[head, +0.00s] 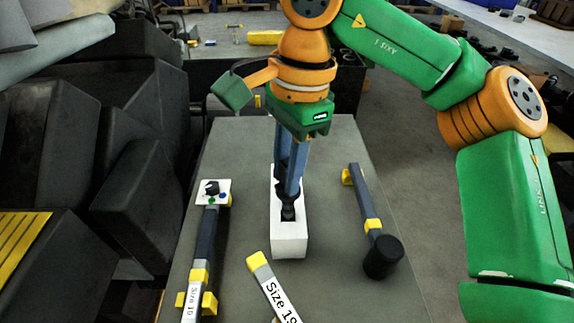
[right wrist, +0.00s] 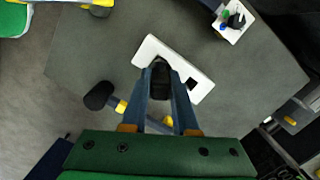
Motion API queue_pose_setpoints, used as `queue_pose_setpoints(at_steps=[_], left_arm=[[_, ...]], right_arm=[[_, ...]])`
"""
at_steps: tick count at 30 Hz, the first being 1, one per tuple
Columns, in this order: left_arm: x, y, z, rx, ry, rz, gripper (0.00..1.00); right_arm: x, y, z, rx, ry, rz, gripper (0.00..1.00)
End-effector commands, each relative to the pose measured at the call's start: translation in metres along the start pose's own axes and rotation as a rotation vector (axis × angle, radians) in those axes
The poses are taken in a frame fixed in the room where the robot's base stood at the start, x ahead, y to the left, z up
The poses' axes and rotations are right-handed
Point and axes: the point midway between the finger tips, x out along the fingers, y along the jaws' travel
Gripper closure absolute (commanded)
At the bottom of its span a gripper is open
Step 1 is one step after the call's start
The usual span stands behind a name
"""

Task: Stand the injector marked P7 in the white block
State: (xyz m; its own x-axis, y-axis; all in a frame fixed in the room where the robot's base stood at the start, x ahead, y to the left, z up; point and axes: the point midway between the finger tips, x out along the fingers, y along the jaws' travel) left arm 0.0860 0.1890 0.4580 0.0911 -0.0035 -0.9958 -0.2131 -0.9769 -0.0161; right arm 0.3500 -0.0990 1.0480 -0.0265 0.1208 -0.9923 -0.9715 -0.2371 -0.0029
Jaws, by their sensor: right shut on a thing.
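The white block (head: 289,246) is a long upright-walled piece on the grey table; it also shows in the right wrist view (right wrist: 150,48), with a dark square hole in its top. My right gripper (head: 289,196) is over the block, pointing down. It is shut on a dark injector (right wrist: 160,76), whose black end (head: 288,211) shows between the fingertips at the block's top. I cannot tell how deep it sits in the block. The P7 mark cannot be read. My left gripper is not in view.
A bar labelled Size 19 (head: 272,287) lies in front. A black-headed tool (head: 382,257) lies right. Dark boxes crowd the table's left side.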

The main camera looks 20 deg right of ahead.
Motion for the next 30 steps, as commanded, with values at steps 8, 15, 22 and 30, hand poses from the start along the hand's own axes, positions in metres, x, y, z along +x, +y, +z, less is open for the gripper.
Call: queue_pose_setpoints(at_steps=[8,15,22,30], left_arm=[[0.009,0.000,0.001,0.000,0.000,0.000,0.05],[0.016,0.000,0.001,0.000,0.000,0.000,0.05],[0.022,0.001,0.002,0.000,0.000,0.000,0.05],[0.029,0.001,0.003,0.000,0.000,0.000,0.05]], right_arm=[[0.011,0.000,-0.001,-0.001,0.000,0.000,1.00],[0.019,0.000,-0.002,-0.001,-0.001,0.000,1.00],[0.027,0.000,-0.003,-0.001,-0.001,0.000,1.00],[0.036,0.000,-0.004,-0.001,0.000,-0.001,1.00]])
